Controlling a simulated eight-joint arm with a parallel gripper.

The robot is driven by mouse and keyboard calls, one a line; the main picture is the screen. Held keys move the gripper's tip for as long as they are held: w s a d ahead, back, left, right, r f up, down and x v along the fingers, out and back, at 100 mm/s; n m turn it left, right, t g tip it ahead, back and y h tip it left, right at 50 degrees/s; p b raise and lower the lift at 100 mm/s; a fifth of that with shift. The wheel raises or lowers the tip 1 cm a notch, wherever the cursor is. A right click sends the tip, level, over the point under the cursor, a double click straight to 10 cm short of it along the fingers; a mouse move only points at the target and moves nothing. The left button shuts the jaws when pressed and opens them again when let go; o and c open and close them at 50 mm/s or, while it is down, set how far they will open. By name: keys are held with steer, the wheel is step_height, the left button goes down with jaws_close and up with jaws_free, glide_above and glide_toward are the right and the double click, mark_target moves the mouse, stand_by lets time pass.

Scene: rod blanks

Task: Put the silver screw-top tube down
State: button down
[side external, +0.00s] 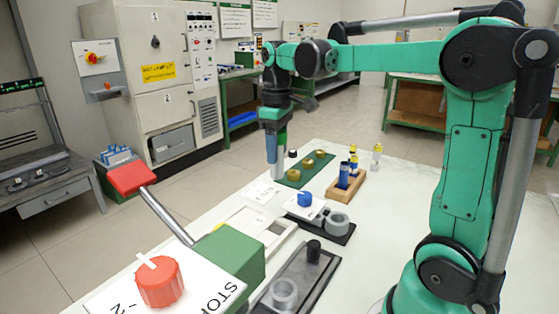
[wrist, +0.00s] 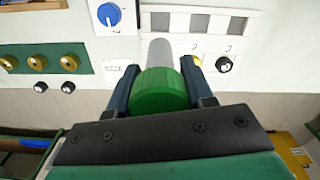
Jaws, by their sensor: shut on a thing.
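The silver screw-top tube (side external: 272,152) hangs upright below my gripper (side external: 273,128) in the side view, beside the green plate with brass knobs. In the wrist view my gripper (wrist: 160,85) has its two dark fingers shut on either side of the tube's round green cap (wrist: 160,91). The silver body (wrist: 160,51) shows beyond the cap, pointing toward the work surface. I cannot tell whether the tube's lower end touches the table.
The green plate (side external: 291,180) is close by. A blue-knob panel (side external: 299,208), a wooden block (side external: 347,187) holding small bottles, and a dark tray (side external: 297,277) stand on the white table. A red-handled lever (side external: 131,179) rises at the front left. Bare table lies at the right.

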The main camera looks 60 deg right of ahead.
step_height(320, 180, down, 14)
stand_by(0.5)
steer(key=shift+f, duration=0.15)
steer(key=shift+c, duration=1.7)
jaws_free()
